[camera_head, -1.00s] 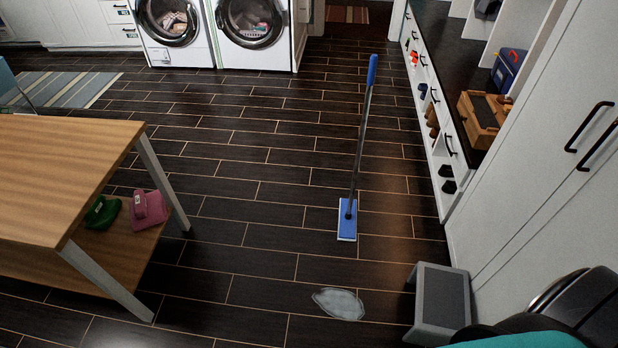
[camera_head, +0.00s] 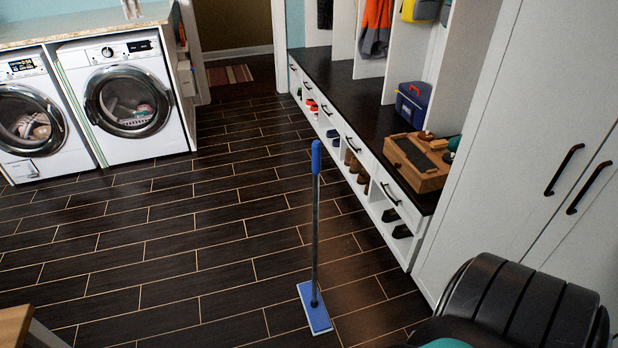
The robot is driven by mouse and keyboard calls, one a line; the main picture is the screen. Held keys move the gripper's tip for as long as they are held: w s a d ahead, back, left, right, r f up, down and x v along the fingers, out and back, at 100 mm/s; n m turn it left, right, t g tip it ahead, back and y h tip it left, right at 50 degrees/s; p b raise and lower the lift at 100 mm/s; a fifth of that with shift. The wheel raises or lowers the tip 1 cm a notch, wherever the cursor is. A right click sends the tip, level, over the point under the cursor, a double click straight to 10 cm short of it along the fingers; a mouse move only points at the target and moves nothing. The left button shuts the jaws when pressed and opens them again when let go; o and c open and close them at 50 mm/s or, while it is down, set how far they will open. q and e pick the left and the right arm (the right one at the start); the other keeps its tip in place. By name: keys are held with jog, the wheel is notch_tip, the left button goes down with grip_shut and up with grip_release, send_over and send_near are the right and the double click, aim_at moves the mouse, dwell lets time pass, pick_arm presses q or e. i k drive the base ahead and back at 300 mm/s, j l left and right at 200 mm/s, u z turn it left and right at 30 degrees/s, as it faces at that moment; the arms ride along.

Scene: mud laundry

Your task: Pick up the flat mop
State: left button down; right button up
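The flat mop (camera_head: 314,235) stands upright on the dark plank floor, in the lower middle of the head view. It has a blue grip at the top, a grey pole and a flat blue head (camera_head: 314,307) resting on the floor. Nothing holds it. Part of my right arm (camera_head: 500,310), black with some teal, fills the lower right corner. Neither of my grippers is in view.
A white bench with drawers and shoe cubbies (camera_head: 352,150) runs along the right, beside a tall white cabinet (camera_head: 530,170). Two washing machines (camera_head: 125,100) stand at the left. A wooden table corner (camera_head: 14,325) shows at lower left. The floor around the mop is clear.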

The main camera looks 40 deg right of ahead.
aim_at(318, 317)
jog(key=i+z, duration=0.25)
jog(key=i, duration=1.15)
jog(key=i+z, duration=0.3)
jog(key=i+j+z, duration=0.35)
jog(key=i, duration=0.15)
jog(key=i+j+z, duration=0.1)
jog(key=z, duration=0.35)
jog(key=j+z, duration=0.1)
jog(key=z, duration=0.35)
jog(key=i+j+z, duration=0.1)
jog(key=z, duration=0.3)
jog(key=j+z, duration=0.25)
jog(key=z, duration=0.2)
